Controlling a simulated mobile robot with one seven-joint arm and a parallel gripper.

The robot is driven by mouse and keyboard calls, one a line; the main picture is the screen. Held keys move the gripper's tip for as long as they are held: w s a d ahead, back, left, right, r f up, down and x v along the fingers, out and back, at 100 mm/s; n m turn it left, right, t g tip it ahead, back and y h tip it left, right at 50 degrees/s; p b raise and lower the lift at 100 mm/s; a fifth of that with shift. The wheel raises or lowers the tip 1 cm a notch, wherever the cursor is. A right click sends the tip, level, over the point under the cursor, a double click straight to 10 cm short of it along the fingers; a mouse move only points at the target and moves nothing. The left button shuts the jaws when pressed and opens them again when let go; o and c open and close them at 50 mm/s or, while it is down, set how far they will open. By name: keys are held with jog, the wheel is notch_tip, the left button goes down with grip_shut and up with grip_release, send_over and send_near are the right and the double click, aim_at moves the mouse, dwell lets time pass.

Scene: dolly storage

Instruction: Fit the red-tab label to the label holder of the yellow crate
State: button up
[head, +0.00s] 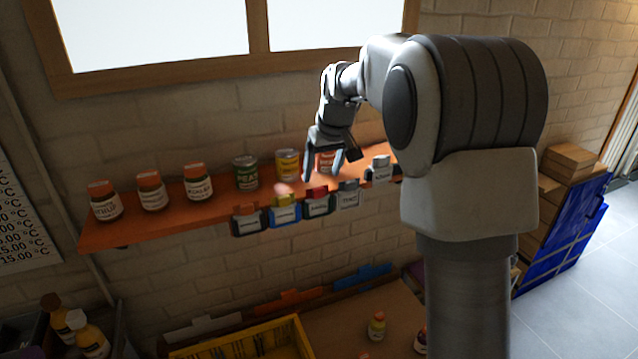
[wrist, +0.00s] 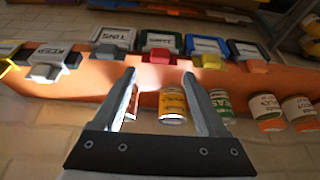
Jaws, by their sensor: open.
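The red-tab label (head: 318,204) hangs at the front edge of the orange shelf, in a row of labels with other tab colours. In the wrist view its red tab (wrist: 160,56) shows ahead of and between my fingertips, with its dark-framed plate beyond. My gripper (head: 323,176) is over the shelf edge, open and empty; its two spread fingers also show in the wrist view (wrist: 159,74). I cannot tell how far the fingertips are from the tab. The yellow crate (head: 240,339) is at the bottom of the head view, cut off. I cannot make out its label holder.
The shelf (head: 150,224) carries several bottles and cans, including a green can (head: 246,174) and a yellow can (head: 287,164) near my gripper. Neighbouring labels sit close on both sides, one yellow-tabbed (head: 284,211) and one grey (head: 348,194). Small bottles (head: 377,326) stand below.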

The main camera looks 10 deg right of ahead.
aim_at(318, 188)
jog(key=x, duration=0.5)
jog(key=shift+w+f, duration=0.15)
jog(key=shift+f, duration=0.25)
jog(key=shift+c, duration=0.2)
grip_shut()
